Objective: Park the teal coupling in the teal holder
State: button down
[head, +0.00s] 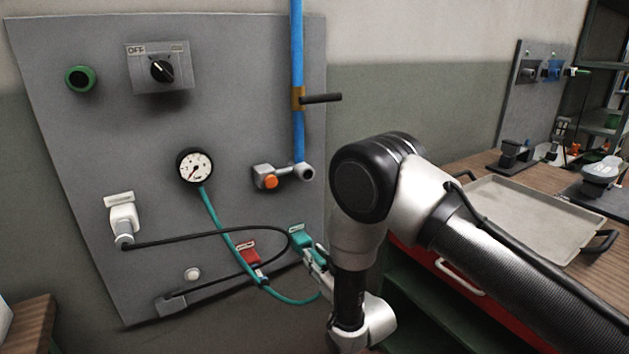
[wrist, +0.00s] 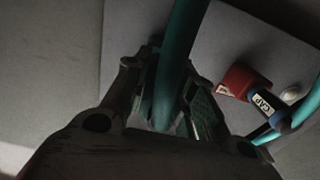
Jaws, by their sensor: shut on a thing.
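The teal holder (head: 301,238) is fixed low on the grey wall panel, at its right side. My gripper (head: 318,262) is just below and right of it in the head view, close to the panel. In the wrist view, the fingers (wrist: 166,88) are closed around a teal part (wrist: 163,97), which I take to be the teal coupling; its end is mostly hidden by the fingers. A teal hose (head: 226,232) runs from the gauge down and loops right toward my gripper. I cannot tell whether the coupling touches the holder.
A black cable (head: 200,237) loops across the panel near my gripper. A workbench with a grey tray (head: 535,215) stands at right.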

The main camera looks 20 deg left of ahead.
jog(key=shift+x, duration=0.9)
jog(key=c, duration=1.1)
grip_release()
